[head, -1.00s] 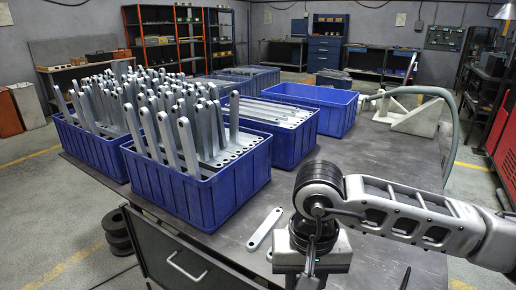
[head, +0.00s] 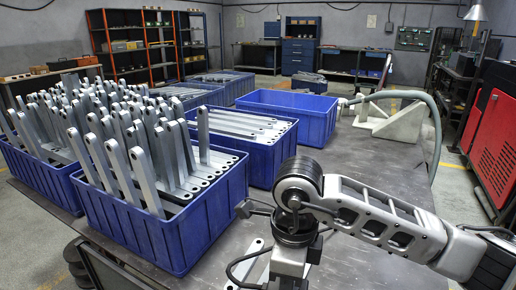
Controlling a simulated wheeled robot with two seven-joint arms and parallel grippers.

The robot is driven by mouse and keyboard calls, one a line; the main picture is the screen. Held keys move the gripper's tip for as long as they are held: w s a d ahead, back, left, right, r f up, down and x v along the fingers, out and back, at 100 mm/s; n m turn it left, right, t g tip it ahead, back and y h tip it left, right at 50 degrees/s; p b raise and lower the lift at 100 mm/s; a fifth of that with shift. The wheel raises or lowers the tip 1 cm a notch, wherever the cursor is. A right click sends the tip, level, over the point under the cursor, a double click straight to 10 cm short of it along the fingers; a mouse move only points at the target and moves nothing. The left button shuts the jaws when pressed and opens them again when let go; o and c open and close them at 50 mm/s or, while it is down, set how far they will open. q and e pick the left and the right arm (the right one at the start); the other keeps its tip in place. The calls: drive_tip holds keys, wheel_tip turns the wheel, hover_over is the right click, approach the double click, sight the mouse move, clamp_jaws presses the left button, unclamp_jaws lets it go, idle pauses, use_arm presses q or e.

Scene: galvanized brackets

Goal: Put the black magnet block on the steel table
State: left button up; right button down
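I cannot make out a black magnet block for certain; a dark strip (head: 178,199) shows among the brackets in the near blue crate (head: 150,238), too small to identify. The steel table (head: 375,172) carries the crates, and its bare top shows to their right. My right arm comes in from the right and bends down at a black joint over the table, right of the near crate. The wrist end of my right gripper (head: 288,265) is at the bottom edge; its fingertips cannot be made out. My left gripper is not in view.
A loose flat bracket (head: 252,260) lies on the table, partly hidden by my arm. Bracket-filled crates (head: 40,180) stand left and behind, with an emptier blue crate (head: 290,103) farther back. A pale fixture (head: 393,122) with a grey hose (head: 437,125) stands at the far right.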

drive_tip(key=m, duration=0.6)
drive_tip(key=shift+w+d, duration=0.2)
drive_tip(key=shift+d, duration=0.1)
drive_tip(key=m, duration=0.3)
drive_tip(key=shift+w+d, duration=0.1)
drive_tip(key=shift+d, duration=0.05)
drive_tip(key=m, duration=0.5)
drive_tip(key=shift+w+d+m, duration=0.15)
drive_tip(key=shift+d+m, duration=0.15)
drive_tip(key=shift+d, duration=0.05)
drive_tip(key=m, duration=0.5)
drive_tip(key=shift+w+d+m, duration=0.1)
drive_tip(key=shift+d+m, duration=0.3)
drive_tip(key=d+f, duration=0.8)
drive_tip(key=d, duration=0.1)
drive_tip(key=w+d+f, duration=0.1)
drive_tip(key=d+f, duration=0.3)
drive_tip(key=d, duration=0.1)
drive_tip(key=shift+w+f, duration=0.1)
drive_tip(key=shift+f, duration=0.5)
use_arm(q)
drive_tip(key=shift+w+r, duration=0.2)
